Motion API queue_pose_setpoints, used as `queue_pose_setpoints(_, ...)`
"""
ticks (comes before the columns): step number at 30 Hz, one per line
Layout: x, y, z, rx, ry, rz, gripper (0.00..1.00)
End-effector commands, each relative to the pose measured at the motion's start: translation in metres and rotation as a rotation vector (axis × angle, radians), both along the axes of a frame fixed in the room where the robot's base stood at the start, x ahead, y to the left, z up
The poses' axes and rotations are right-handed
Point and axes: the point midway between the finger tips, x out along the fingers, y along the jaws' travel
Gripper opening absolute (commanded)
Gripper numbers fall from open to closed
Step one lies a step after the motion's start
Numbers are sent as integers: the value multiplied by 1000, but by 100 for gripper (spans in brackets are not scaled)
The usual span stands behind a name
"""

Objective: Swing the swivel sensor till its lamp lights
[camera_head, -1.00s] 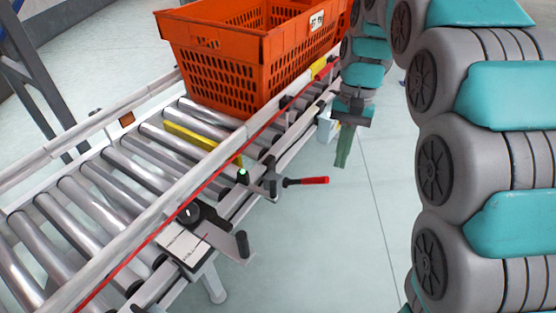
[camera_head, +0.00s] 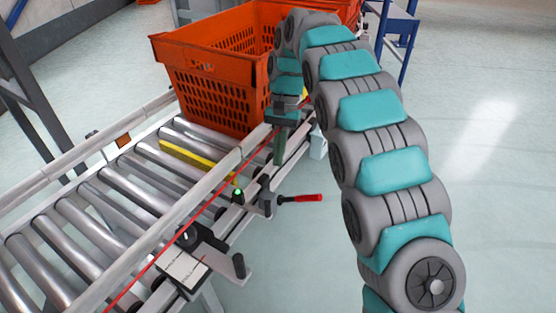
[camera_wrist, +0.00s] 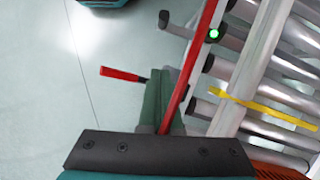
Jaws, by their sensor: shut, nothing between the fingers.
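A black fitting with a lit green lamp (camera_head: 238,194) sits on the near side rail of the roller conveyor. The lamp also glows in the wrist view (camera_wrist: 213,34). A red-handled lever (camera_head: 302,198) sticks out to the right just beside it, and its red grip shows in the wrist view (camera_wrist: 119,74).
An orange tote (camera_head: 222,90) stands on the rollers behind the yellow crossbar (camera_head: 195,158). A black post (camera_head: 239,266) sticks up beside the marked plate. A blue frame (camera_head: 398,35) stands at the back.

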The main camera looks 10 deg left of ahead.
Motion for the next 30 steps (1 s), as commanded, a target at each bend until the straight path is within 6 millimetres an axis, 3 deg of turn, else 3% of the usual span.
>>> queue_pose_setpoints(16,-31,0,-69,-2,4,0,0)
queue_pose_setpoints(24,-58,2,-65,1,-2,2,0)
queue_pose_setpoints(30,-66,2,-67,1,-1,1,0)
